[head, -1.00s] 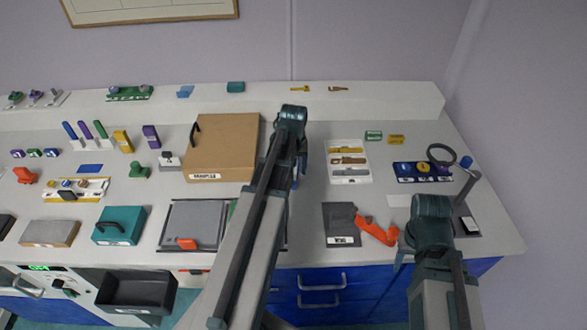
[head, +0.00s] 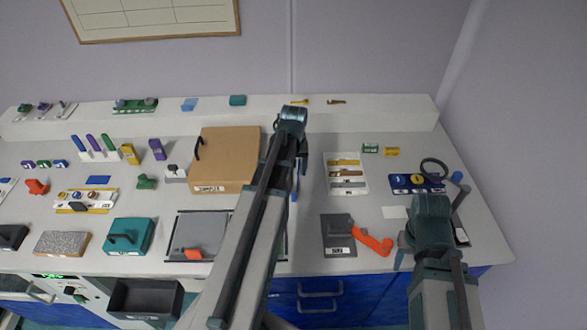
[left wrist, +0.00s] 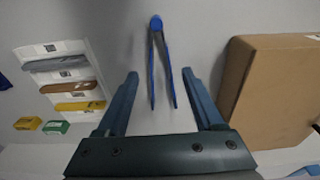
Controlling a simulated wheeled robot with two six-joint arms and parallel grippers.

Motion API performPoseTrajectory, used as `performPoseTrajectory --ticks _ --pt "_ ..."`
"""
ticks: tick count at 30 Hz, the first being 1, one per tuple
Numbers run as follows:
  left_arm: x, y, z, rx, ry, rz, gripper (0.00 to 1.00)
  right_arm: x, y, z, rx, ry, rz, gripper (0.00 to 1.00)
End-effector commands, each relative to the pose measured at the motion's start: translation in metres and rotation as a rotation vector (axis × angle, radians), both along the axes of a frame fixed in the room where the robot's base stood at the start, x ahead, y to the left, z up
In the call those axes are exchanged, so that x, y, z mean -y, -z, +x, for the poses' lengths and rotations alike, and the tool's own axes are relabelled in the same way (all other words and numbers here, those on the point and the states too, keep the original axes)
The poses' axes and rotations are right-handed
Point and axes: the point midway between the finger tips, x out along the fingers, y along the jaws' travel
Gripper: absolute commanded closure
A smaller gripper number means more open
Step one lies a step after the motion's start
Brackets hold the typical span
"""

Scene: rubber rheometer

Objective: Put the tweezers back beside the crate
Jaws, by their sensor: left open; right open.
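The blue tweezers (left wrist: 161,58) lie on the grey-white worktop in the left wrist view, their two legs pointing toward my left gripper (left wrist: 160,74). That gripper is open, with its fingers on either side of the tweezers and not closed on them. I cannot tell the height between them. The brown crate (left wrist: 275,90) stands to the right of the tweezers there, with a gap. In the head view the crate (head: 222,150) is left of my left gripper (head: 301,168), which mostly hides the tweezers. My right gripper (head: 430,225) is open near the front right of the worktop, its fingers mostly hidden.
A white tray (head: 346,189) with several tools is right of my left gripper. A dark grey block (head: 337,230) and an orange piece (head: 372,241) lie nearer the front. A dark framed plate (head: 208,225) lies in front of the crate. Clear worktop surrounds the tweezers.

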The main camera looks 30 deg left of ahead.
Motion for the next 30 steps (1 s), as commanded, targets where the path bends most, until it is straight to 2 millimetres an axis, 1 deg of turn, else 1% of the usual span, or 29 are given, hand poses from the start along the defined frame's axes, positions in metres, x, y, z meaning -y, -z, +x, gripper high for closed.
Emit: performPoseTrajectory --ticks 1,6,9,13,21,23,26,29,30 --pt "0.001 -0.017 -0.001 0.0 0.0 0.0 0.31 0.0 -0.017 0.0 0.0 0.0 0.0 0.5" --pt "0.002 -0.042 -0.003 0.0 0.0 0.0 0.31 0.0 -0.042 0.0 0.0 0.0 0.0 0.5" --pt "0.002 -0.052 -0.004 0.0 0.0 0.0 0.31 0.0 -0.052 0.0 0.0 -0.001 0.0 0.5" --pt "0.003 -0.058 -0.005 0.0 0.0 0.0 0.31 0.0 -0.058 0.0 0.0 -0.001 0.0 0.5" --pt "0.003 -0.057 -0.005 0.0 0.0 0.0 0.31 0.0 -0.057 0.0 0.0 -0.001 0.0 0.5" --pt "0.006 -0.057 -0.005 -0.001 0.007 0.0 0.31 0.0 -0.057 0.0 0.0 -0.001 0.0 0.5" --pt "0.029 -0.057 -0.009 -0.011 0.061 0.003 0.31 0.0 -0.057 0.0 0.0 -0.001 0.0 0.5" --pt "0.078 -0.057 -0.02 -0.034 0.179 0.009 0.31 0.0 -0.057 0.0 0.0 -0.001 0.0 0.5" --pt "0.101 -0.056 -0.027 -0.047 0.242 0.013 0.31 0.0 -0.057 0.0 0.0 -0.001 0.0 0.5"
